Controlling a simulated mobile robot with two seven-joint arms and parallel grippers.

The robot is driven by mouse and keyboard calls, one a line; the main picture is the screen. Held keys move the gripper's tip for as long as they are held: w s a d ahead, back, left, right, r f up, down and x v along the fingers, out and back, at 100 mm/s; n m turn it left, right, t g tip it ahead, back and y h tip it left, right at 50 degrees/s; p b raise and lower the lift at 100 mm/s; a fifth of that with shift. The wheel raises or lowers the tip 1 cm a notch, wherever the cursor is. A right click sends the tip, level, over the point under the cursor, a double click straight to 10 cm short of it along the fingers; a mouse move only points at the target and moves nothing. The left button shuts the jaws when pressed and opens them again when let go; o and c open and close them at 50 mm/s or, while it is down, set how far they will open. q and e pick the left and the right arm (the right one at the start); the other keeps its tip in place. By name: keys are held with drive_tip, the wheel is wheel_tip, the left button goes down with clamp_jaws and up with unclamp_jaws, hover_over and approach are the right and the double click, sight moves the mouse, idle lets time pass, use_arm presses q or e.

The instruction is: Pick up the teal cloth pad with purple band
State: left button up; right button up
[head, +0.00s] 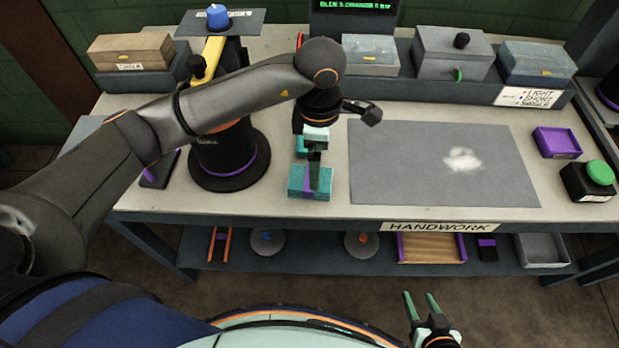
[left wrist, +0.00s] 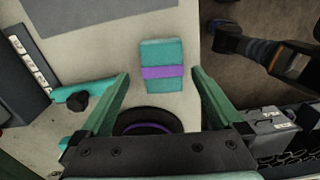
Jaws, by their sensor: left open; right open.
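The teal cloth pad with a purple band (head: 297,184) lies on the worktable near its front edge, partly hidden behind my left gripper in the head view. In the left wrist view the whole pad (left wrist: 160,52) shows, its purple band running across the middle. My left gripper (head: 315,165) points down over the pad. In the left wrist view its green fingers (left wrist: 160,74) are spread wide, one on each side of the pad, with nothing held. How high they are above it I cannot tell. My right gripper (head: 420,295) is open and empty, low in front of the table.
A black round base with a purple ring (head: 230,160) stands left of the pad. A grey mat (head: 400,175) with a white patch lies to the right. Beyond it are a purple tray (head: 557,142) and a green button (head: 600,172). Several boxes line the back.

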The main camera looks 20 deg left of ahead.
sight(298, 187)
use_arm(q)
drive_tip(key=f, duration=0.4)
drive_tip(key=f+p, duration=0.1)
drive_tip(key=f, duration=0.1)
drive_tip(key=shift+s+a+f, duration=0.25)
drive_tip(key=shift+a, duration=0.05)
drive_tip(key=c, duration=1.2)
